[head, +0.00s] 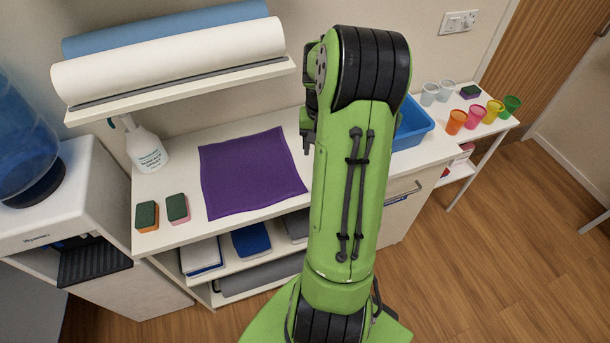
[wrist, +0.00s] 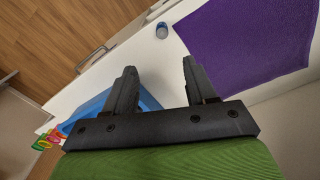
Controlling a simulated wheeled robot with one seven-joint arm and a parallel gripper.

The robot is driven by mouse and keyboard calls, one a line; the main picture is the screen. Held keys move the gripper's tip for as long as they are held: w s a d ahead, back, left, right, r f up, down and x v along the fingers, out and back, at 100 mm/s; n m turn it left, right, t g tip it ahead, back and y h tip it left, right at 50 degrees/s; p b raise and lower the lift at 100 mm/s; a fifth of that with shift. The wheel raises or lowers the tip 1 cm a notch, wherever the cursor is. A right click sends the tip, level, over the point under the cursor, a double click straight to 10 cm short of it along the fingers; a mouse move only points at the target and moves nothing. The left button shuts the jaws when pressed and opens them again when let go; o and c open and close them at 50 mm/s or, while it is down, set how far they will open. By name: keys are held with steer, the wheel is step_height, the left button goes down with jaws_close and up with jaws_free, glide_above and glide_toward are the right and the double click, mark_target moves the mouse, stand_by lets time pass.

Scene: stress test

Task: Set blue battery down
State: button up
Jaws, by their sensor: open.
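In the wrist view a small blue cylinder with a pale top, the blue battery (wrist: 162,30), is on the white counter (wrist: 140,52) beside the purple cloth. It looks upright, and it is apart from the cloth. My gripper (wrist: 160,66) is open, with nothing between its two dark fingers. The battery shows beyond the fingertips, clear of both. In the head view my green arm hides the battery, and my gripper (head: 307,148) shows only in part at the arm's left side.
A purple cloth (head: 250,172) lies flat on the counter. A blue tub (head: 412,125) stands right of my arm. Two sponges (head: 148,216) and a spray bottle (head: 146,148) are at the left. Several cups (head: 456,122) stand on the right-hand table. Paper rolls (head: 170,60) rest on the shelf above.

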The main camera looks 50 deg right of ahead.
step_height(320, 180, down, 10)
steer(key=shift+f+b, duration=0.1)
steer(key=shift+b, duration=0.5)
step_height(320, 180, down, 6)
steer(key=shift+w+a+f, duration=0.1)
steer(key=shift+w+a, duration=0.05)
jaws_close()
